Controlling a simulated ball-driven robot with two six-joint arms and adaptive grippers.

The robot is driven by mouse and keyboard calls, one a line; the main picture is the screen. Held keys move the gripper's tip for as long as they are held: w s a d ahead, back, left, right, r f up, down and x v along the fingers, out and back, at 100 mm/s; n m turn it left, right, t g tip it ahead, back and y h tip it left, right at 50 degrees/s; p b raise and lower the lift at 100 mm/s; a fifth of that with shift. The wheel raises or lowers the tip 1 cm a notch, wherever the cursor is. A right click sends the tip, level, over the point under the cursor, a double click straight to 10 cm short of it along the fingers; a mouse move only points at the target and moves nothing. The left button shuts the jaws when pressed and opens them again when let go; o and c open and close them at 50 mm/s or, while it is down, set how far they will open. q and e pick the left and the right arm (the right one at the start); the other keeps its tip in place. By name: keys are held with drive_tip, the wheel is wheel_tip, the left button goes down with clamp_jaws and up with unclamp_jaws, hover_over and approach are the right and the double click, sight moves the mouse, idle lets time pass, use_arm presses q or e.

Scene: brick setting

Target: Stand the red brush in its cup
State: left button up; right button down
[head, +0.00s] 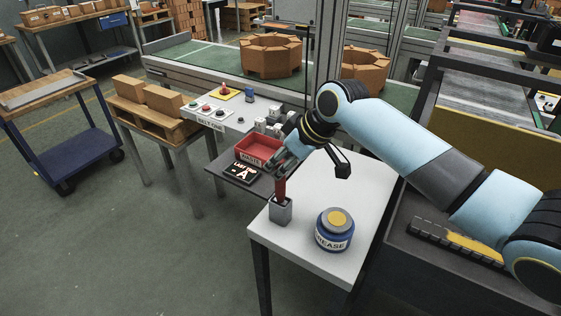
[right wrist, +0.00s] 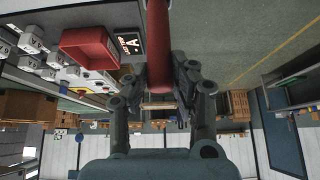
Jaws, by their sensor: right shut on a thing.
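The red brush (head: 281,188) is upright in the head view, and its handle also shows in the right wrist view (right wrist: 159,45). My right gripper (head: 282,168) is shut on the upper part of the brush, with its fingers on either side in the right wrist view (right wrist: 162,84). The small grey cup (head: 281,213) stands on the white table, directly under the brush. The brush's lower end is at the cup's mouth; I cannot tell how deep it sits. My left gripper is in neither view.
A blue grease jar (head: 334,238) with a yellow lid stands right of the cup on the white table (head: 356,190). A red bin (head: 249,158) and a dark label display (head: 235,174) are behind and left. The table's front edge is close to the cup.

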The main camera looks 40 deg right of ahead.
drive_tip(key=shift+f, duration=0.3)
drive_tip(key=c, duration=1)
unclamp_jaws()
drive_tip(key=shift+c, duration=0.2)
drive_tip(key=shift+r, duration=0.1)
drive_tip(key=v, duration=1.2)
drive_tip(key=shift+s, duration=0.1)
